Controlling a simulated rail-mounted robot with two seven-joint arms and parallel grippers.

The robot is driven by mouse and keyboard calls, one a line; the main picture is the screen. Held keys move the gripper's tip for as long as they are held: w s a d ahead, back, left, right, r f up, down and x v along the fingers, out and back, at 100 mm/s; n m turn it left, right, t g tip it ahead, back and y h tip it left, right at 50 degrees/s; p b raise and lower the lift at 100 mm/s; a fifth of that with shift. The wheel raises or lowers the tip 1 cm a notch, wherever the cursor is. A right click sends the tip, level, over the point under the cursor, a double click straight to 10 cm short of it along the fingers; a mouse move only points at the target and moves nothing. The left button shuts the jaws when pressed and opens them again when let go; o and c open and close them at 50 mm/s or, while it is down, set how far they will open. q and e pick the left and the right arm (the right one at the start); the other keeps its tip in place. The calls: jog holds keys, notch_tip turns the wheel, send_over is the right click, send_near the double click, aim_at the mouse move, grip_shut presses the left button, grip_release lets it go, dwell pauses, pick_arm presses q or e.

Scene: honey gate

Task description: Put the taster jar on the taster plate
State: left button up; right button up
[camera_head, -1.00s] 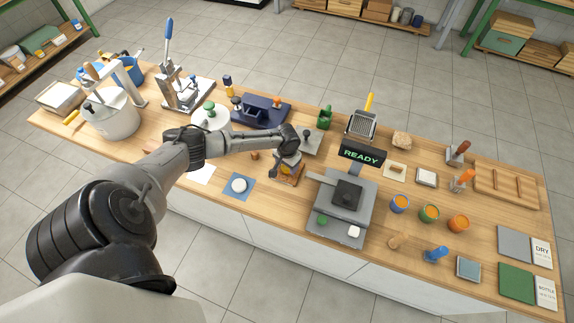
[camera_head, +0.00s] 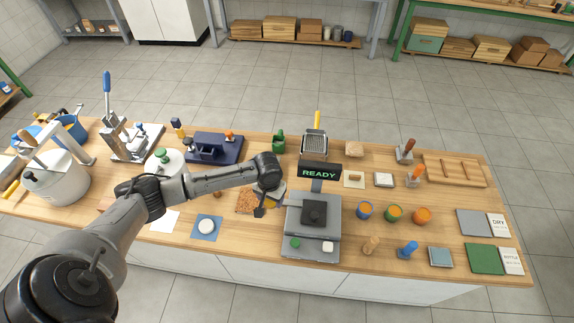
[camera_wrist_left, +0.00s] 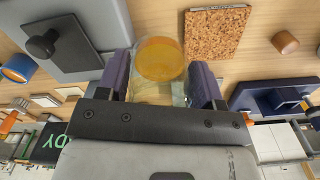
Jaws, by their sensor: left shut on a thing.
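A clear jar with amber contents (camera_wrist_left: 158,60) is between the two purple fingers of my left gripper (camera_head: 264,208) in the left wrist view. The gripper is shut on it. In the head view the gripper hangs between the cork mat (camera_head: 246,201) and the grey scale-like device (camera_head: 313,247); the jar is mostly hidden there. The cork mat is bare and also shows in the left wrist view (camera_wrist_left: 228,30). A white round disc (camera_head: 207,226) lies on a blue square (camera_head: 204,236) left of the mat; I cannot tell which item is the taster plate. My right gripper is not in view.
A READY display (camera_head: 319,172) stands behind the grey device. Orange-topped jars (camera_head: 393,214) stand to its right. A dark blue fixture (camera_head: 214,147) is behind my arm. A white sheet (camera_head: 165,221) lies left of the blue square.

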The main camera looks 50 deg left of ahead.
pick_arm(q)
jog(key=shift+d+r, duration=0.25)
jog(key=shift+d, duration=0.1)
jog(key=shift+s+n, duration=0.2)
jog(key=shift+n, duration=0.1)
jog(key=s+d+r+m, duration=0.1)
jog(key=s+d+r, duration=0.1)
jog(key=s+d, duration=0.3)
jog(key=s+d+r+m, duration=0.1)
jog(key=s+d+r, duration=0.25)
jog(key=d, duration=0.45)
jog(key=w+d+r+m, duration=0.25)
jog(key=w+r, duration=0.35)
jog(key=r, duration=0.6)
jog(key=w+d+r+m, duration=0.1)
jog(key=w+d+r, duration=0.4)
jog(key=r, duration=0.7)
jog(key=s+r+p, duration=0.3)
jog(key=r+p, duration=0.4)
jog(key=p, duration=0.2)
jog(key=s+a+r+p, duration=0.1)
jog(key=s+r+p, duration=0.3)
jog(key=r+p, duration=0.4)
jog(key=shift+s+a+r+p, duration=0.2)
jog(key=shift+s+r+p, duration=0.1)
jog(key=shift+p, duration=0.9)
jog(key=shift+d, duration=0.1)
